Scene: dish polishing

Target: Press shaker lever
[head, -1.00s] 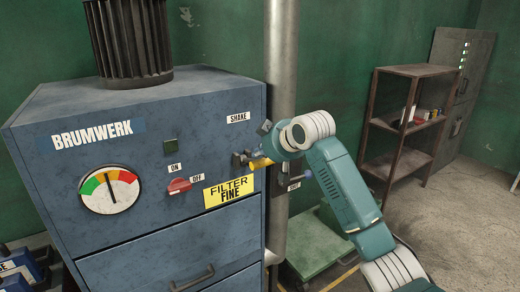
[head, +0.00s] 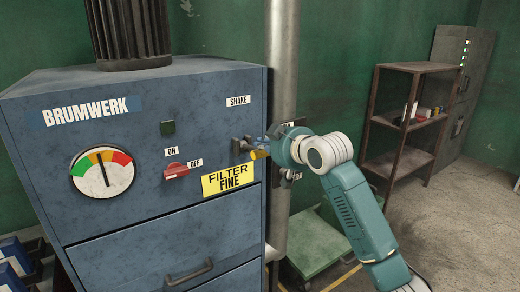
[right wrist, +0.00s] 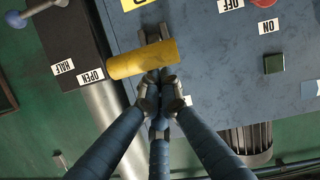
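The shaker lever has a yellow cylindrical grip (head: 260,154) and sticks out from the right side of the blue cabinet's front, below the SHAKE label (head: 238,100). In the right wrist view the yellow grip (right wrist: 142,58) lies just beyond my right fingertips. My right gripper (head: 268,143) is at the lever in the head view. In the wrist view its fingers (right wrist: 160,90) are drawn together, with nothing visible between them. The tips are against or very close to the grip; I cannot tell whether they touch. My left gripper is not in view.
The blue BRUMWERK cabinet (head: 130,205) carries a gauge (head: 103,173), a red ON/OFF switch (head: 176,171) and a FILTER FINE label (head: 228,178). A vertical grey pipe (head: 282,60) stands close behind the lever. A green cart (head: 318,250) and a brown shelf (head: 405,105) stand right.

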